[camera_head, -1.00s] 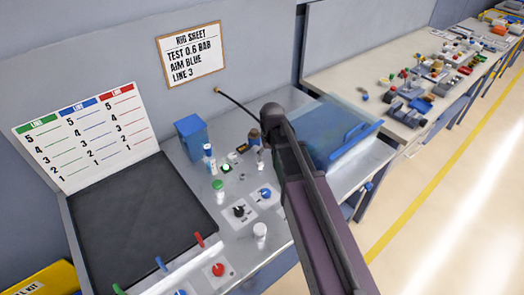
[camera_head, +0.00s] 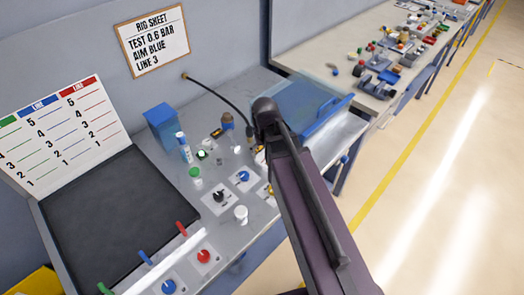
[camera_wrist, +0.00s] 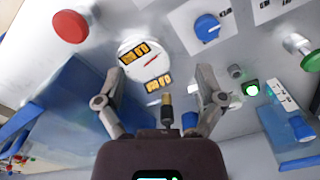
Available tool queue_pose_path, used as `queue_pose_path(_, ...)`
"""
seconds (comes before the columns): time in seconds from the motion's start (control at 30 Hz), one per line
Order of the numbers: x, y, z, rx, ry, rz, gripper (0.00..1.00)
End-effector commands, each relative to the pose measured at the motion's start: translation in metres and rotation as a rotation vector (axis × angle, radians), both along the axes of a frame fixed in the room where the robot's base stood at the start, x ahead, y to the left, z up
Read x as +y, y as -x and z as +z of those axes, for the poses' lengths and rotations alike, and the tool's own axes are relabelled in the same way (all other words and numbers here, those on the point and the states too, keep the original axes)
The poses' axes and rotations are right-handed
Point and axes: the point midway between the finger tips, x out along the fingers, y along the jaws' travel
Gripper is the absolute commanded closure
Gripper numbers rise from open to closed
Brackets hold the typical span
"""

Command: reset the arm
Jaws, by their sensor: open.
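My arm (camera_head: 310,205) reaches over the bench in the head view and hides most of my gripper there. In the wrist view my gripper (camera_wrist: 161,76) is open, with its two fingers spread apart. A round white gauge (camera_wrist: 133,48) with a red needle and yellow labels lies beyond the fingertips. A brass-coloured hose fitting (camera_wrist: 167,101) shows between the fingers; I cannot tell whether it touches either one. The black hose (camera_head: 222,98) runs from the wall towards my arm in the head view.
A clear blue tray (camera_head: 302,102) stands close behind my arm. The dark panel (camera_head: 120,212) is bare. Floor at the right is open.

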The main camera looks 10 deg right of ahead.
Motion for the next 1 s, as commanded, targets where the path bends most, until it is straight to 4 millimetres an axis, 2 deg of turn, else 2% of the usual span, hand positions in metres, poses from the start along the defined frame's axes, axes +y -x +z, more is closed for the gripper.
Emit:
queue_pose_path(0.27,-0.002,0.003,0.000,0.000,0.000,-0.003,0.12)
queue_pose_path(0.6,-0.026,0.051,0.000,0.000,0.000,-0.060,0.12)
queue_pose_path(1.0,-0.028,0.052,0.000,0.000,0.000,-0.066,0.12)
